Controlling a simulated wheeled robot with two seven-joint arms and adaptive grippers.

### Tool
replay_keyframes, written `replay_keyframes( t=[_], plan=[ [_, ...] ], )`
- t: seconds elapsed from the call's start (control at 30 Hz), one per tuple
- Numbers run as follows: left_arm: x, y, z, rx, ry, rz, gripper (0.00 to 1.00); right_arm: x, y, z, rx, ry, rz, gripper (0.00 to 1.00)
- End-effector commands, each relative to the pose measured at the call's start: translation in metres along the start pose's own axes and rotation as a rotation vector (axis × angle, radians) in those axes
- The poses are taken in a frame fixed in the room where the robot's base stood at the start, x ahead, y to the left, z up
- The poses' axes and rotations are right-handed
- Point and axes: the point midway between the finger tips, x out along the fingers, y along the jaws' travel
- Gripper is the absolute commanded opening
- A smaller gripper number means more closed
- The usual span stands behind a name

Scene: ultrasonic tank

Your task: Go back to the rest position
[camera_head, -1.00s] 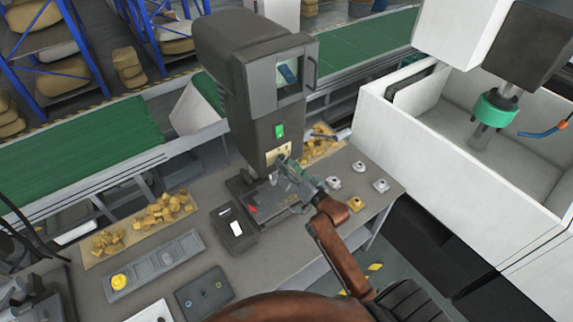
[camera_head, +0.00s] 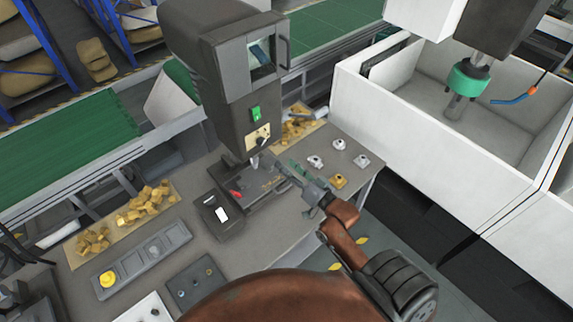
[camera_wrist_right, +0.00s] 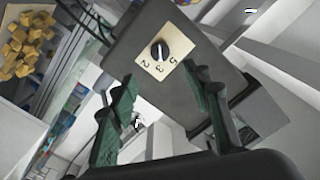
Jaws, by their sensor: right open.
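My right gripper (camera_head: 284,172) is in front of the grey ultrasonic machine (camera_head: 208,62), below and to the right of its dial plate (camera_head: 250,142). In the right wrist view the gripper (camera_wrist_right: 165,100) has its two green-padded fingers spread, with nothing between them. The dial's dark knob (camera_wrist_right: 159,50) shows beyond the fingertips, on a cream plate marked 2, 3 and 5. The fingers stand apart from the knob. I do not make out my left gripper in either view.
A black box (camera_head: 218,216) and a grey tray with a yellow button (camera_head: 109,279) are on the bench. Small metal parts (camera_head: 338,143) lie right of the machine. Yellow pieces (camera_head: 145,203) lie at left. A white tank (camera_head: 420,130) stands at right.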

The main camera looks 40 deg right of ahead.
Motion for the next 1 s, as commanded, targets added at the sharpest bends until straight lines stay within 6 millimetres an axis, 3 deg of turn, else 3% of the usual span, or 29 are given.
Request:
replay_keyframes(
  t=[0.37, 0.47, 0.53, 0.73, 0.83, 1.0],
  plan=[
    [0.000, 0.001, -0.001, 0.000, 0.000, 0.001, 0.40, 0.000, 0.001, 0.003, -0.007, -0.012, 0.007, 0.44],
    [0.000, 0.001, -0.001, 0.000, 0.000, 0.001, 0.40, -0.005, 0.005, 0.021, -0.044, -0.075, 0.042, 0.44],
    [0.000, 0.001, -0.001, 0.000, 0.000, 0.001, 0.40, -0.013, 0.011, 0.045, -0.096, -0.162, 0.089, 0.44],
    [0.000, 0.001, -0.001, 0.000, 0.001, 0.001, 0.40, -0.072, 0.039, 0.128, -0.301, -0.531, 0.262, 0.44],
    [0.000, 0.001, -0.001, 0.000, 0.001, 0.001, 0.40, -0.106, 0.050, 0.154, -0.377, -0.689, 0.325, 0.44],
    [0.000, 0.001, -0.001, 0.000, 0.001, 0.001, 0.40, -0.156, 0.060, 0.179, -0.457, -0.890, 0.397, 0.44]
  ],
)
